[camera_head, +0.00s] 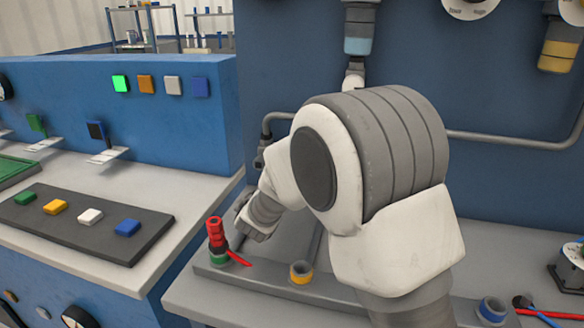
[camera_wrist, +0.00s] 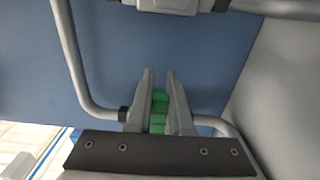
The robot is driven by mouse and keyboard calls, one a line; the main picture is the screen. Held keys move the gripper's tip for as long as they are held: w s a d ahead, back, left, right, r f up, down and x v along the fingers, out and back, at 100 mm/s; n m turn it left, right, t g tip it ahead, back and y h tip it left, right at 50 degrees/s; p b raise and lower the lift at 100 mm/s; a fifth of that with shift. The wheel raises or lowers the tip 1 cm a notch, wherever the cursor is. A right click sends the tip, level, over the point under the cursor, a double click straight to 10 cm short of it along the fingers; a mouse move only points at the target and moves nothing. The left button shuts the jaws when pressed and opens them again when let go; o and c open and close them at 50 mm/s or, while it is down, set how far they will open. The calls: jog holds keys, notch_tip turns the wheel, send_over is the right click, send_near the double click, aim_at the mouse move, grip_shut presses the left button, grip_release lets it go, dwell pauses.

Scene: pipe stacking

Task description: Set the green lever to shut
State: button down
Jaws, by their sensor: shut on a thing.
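In the wrist view my gripper (camera_wrist: 160,80) has its two grey fingers closed around a green piece, which I take to be the green lever (camera_wrist: 159,97). Only short green parts show between the fingers, at the grey pipe along the blue panel. The lever's full shape and angle are hidden. In the head view my white and grey arm blocks this place, and I cannot make out the lever or the fingertips there.
A red pipe piece (camera_head: 216,232) stands upright at the bench's left, beside a red handle (camera_head: 238,258). A yellow ring (camera_head: 301,272) and a blue ring (camera_head: 492,309) sit along the same bench. A grey pipe (camera_head: 510,141) runs along the blue panel.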

jog(key=shift+f, duration=0.15)
jog(key=c, duration=0.8)
grip_release()
jog(key=s+a, duration=0.1)
jog(key=s, duration=0.4)
jog(key=s+a+p, duration=0.1)
jog(key=s, duration=0.5)
jog(key=s+a+p, duration=0.1)
jog(key=s, duration=0.5)
jog(key=shift+s+a, duration=0.1)
jog(key=shift+a, duration=0.1)
